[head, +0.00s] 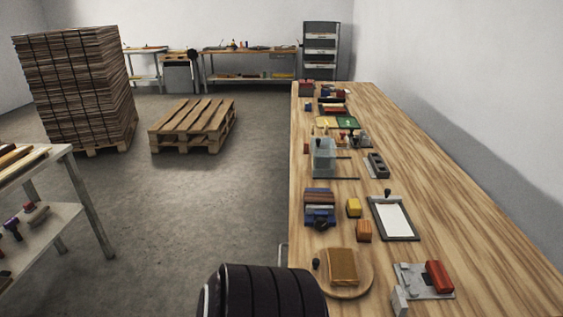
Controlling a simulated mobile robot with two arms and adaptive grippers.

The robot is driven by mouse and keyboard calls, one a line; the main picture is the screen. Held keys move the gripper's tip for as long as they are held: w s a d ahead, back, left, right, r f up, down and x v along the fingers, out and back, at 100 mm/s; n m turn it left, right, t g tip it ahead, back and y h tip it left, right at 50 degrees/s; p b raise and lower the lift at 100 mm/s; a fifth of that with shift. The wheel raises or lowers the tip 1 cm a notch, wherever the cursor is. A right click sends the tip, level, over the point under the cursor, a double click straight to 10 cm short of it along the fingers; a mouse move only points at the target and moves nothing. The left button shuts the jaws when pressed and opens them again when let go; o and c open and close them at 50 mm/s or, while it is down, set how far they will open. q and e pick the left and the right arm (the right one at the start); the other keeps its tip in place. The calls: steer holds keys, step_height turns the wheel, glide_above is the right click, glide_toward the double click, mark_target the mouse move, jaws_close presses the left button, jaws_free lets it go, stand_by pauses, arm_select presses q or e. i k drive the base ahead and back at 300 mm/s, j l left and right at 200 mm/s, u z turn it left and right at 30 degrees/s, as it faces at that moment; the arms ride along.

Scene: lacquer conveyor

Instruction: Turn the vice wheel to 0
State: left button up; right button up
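A small blue vice-like block (320,222) with brown wooden pieces on top stands near the left edge of the long wooden bench (450,210). A dark round part shows on its front; it may be the wheel, but it is too small to read any number or setting. Neither of my grippers is in view. A black ribbed part at the bottom centre looks like a link of my own arm.
Near the vice are yellow (353,207) and orange blocks (364,231), a clipboard (393,219), a round board (358,283) and a grey fixture with a red block (439,276). A clear box (323,158) stands behind. A pallet (193,124) lies on the floor.

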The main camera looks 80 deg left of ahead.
mark_target(321, 223)
steer(key=i+u, duration=0.15)
steer(key=u, duration=0.25)
steer(key=i+l+u, duration=0.1)
steer(key=u, duration=0.3)
steer(key=i+l+u, duration=0.15)
steer(key=u, duration=0.3)
steer(key=i+l+u, duration=0.15)
steer(key=u, duration=0.25)
steer(key=l+u, duration=0.25)
steer(key=u, duration=0.15)
steer(key=i, duration=0.05)
